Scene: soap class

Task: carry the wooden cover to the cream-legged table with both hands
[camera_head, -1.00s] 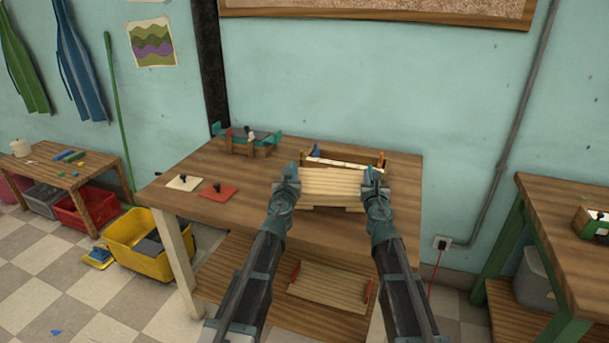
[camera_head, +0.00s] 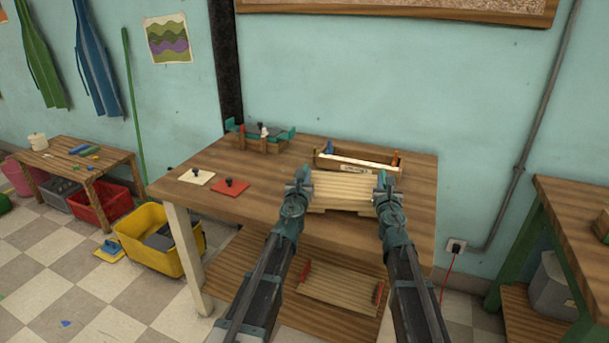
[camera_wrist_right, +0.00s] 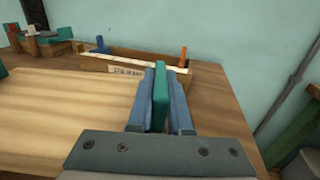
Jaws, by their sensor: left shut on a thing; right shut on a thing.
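The wooden cover (camera_head: 342,190) is a pale slatted board, held level between both grippers over the front right part of the cream-legged table (camera_head: 258,205). It also shows in the right wrist view (camera_wrist_right: 70,105). My left gripper (camera_head: 301,184) is shut on its left end; the jaws hide most of the handle there. My right gripper (camera_head: 381,184) is shut on the teal handle (camera_wrist_right: 160,100) at its right end. I cannot tell whether the cover touches the tabletop.
A long wooden box (camera_head: 357,165) stands behind the cover. A wooden rack (camera_head: 262,140) is at the back left. A white plate (camera_head: 197,177) and a red plate (camera_head: 230,187) lie left. Another slatted board with red handles (camera_head: 338,290) lies on the lower shelf. A green-legged table (camera_head: 575,215) stands right.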

